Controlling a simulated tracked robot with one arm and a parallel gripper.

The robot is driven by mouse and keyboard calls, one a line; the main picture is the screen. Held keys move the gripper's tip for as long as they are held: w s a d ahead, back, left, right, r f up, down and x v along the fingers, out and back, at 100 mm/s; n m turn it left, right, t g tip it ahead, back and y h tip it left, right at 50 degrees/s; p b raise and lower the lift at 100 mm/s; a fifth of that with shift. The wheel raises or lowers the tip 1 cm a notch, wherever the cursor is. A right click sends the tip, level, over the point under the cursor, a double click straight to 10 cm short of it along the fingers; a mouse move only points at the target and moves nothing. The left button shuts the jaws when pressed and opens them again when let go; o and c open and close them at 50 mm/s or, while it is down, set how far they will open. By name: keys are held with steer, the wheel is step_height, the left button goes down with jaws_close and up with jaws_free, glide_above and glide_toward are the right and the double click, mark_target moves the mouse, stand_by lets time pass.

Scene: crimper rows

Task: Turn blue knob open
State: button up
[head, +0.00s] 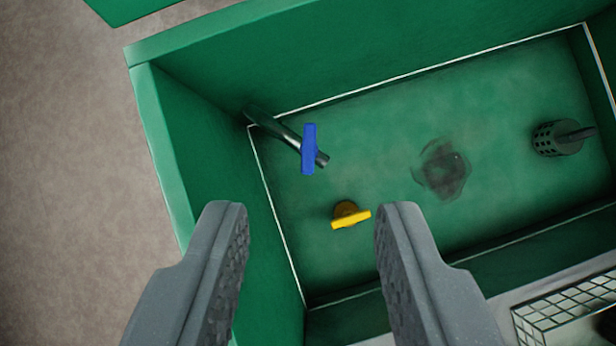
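A blue knob (309,149) shows in the head view, left of the middle of a green box. It is an upright bar in the picture, set on a dark pipe (285,134) that comes out of the box's left corner. My gripper (309,215) is open and empty, with its two grey fingers wide apart. The blue knob lies beyond the fingertips, above them in the picture, and neither finger appears to touch it. How far below the fingers the knob lies is hard to tell.
A yellow knob (350,215) is on the box floor near the right fingertip. A dark perforated cylinder (558,138) stands at the right. The green box wall (165,150) rises at the left. A wire basket (570,312) is at the lower right. A dark stain marks the floor.

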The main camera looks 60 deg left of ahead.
steer(key=g, duration=0.2)
glide_toward(309, 143)
steer(key=shift+m, duration=0.3)
steer(key=b+x, duration=0.2)
steer(key=x, duration=0.6)
steer(key=shift+w+f+b, duration=0.15)
steer(key=shift+f+b, duration=0.2)
jaws_close()
